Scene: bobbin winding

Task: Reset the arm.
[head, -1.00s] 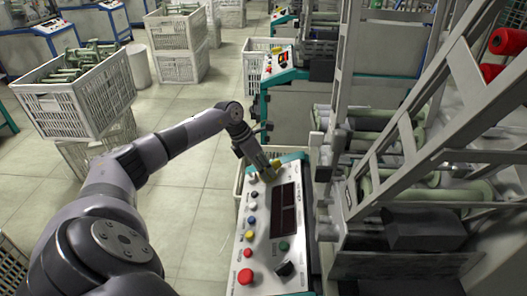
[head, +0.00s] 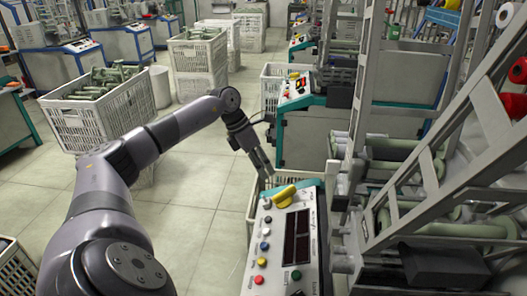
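My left arm comes in from the left, and its gripper (head: 264,168) hangs pointing down near the far end of the control panel (head: 278,225). The fingers are small and close together, so I cannot tell whether they are open or shut. A yellow knob (head: 285,195) sits on the far end of the panel, just below and right of the fingertips, with a visible gap between them. The panel also has a dark display (head: 297,235) and several coloured buttons. My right gripper is not in view.
A winding machine with metal frames (head: 400,185) and green bobbins fills the right side. A white crate of green bobbins (head: 100,115) stands at the left, with stacked crates (head: 200,65) behind. Tiled floor (head: 195,215) is clear between my arm and the panel.

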